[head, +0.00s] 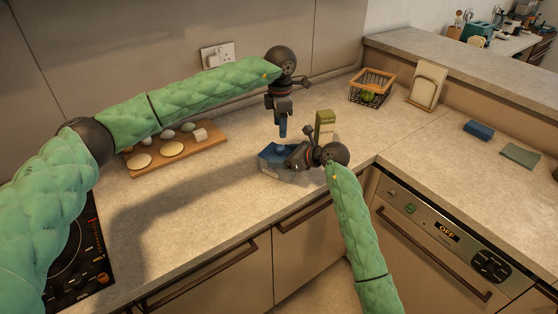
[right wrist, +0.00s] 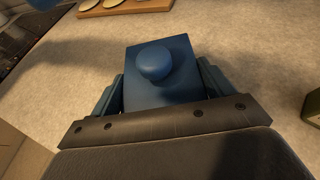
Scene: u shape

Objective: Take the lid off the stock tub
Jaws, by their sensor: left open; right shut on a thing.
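The stock tub (head: 290,173) stands on the counter near its inner corner, with its blue lid (head: 272,151) on. In the right wrist view the square lid (right wrist: 137,88) has a round blue knob (right wrist: 153,62) on top. My right gripper (head: 292,158) is shut on the tub, a finger on each of two opposite sides, and hides part of it in the head view. My left gripper (head: 283,131) is open and points down just above the lid. A gap between it and the knob is hard to judge.
A tall green carton (head: 325,124) stands close behind the tub. A wooden board (head: 150,175) with several pale round items lies left. A wire basket (head: 370,90) and an upright board holder (head: 427,87) stand at the back right. The hob (head: 80,265) is front left. The counter's right side is mostly clear.

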